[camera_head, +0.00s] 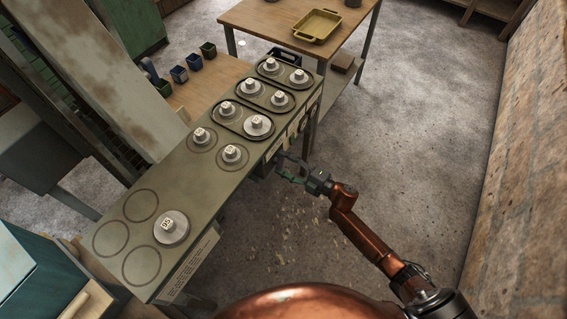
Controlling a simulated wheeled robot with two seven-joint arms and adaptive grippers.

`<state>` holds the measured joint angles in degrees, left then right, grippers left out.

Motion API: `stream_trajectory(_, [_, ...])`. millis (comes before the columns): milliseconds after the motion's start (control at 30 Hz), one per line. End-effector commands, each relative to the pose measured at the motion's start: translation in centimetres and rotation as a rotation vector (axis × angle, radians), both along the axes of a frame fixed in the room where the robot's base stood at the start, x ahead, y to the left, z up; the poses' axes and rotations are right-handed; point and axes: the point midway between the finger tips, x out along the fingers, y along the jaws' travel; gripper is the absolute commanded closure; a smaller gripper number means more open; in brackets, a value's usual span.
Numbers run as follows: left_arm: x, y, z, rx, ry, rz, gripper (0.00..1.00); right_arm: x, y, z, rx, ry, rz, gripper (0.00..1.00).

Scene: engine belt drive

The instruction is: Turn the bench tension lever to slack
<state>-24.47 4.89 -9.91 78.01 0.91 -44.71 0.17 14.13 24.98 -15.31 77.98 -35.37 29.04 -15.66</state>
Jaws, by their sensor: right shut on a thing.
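The grey-green bench (190,182) runs diagonally across the view and carries round pulleys with small labelled hubs. My right gripper (283,168) is at the bench's front side, below the top surface, beside small fittings on that side. It is shut on a small part there that looks like the tension lever; the fingers largely hide it, and its exact angle cannot be told. Dark belt loops surround pulley pairs toward the bench's far end, such as the pair with this pulley (257,125). My left gripper is not in view.
A lone pulley (171,227) sits among empty marked circles at the near end. A wooden table (265,17) with a yellow tray (316,26) stands behind. Small bins (179,75) stand at the left.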

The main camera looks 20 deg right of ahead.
Motion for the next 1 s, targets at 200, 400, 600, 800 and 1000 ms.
stream_trajectory(200, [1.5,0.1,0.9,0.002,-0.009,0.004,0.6,0.1,-0.3,-0.1,-0.123,-0.095,-0.006,0.67])
stream_trajectory(400, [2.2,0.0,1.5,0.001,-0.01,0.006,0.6,0.1,-0.3,-0.1,-0.198,-0.152,-0.006,0.67])
stream_trajectory(600, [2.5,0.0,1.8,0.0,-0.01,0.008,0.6,0.1,-0.3,0.0,-0.239,-0.184,-0.007,0.67])
stream_trajectory(800, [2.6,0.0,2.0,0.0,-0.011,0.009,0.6,0.1,-0.3,0.0,-0.251,-0.193,-0.007,0.66])
stream_trajectory(1000, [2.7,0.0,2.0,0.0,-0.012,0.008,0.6,0.1,-0.3,0.0,-0.251,-0.194,-0.006,0.67])
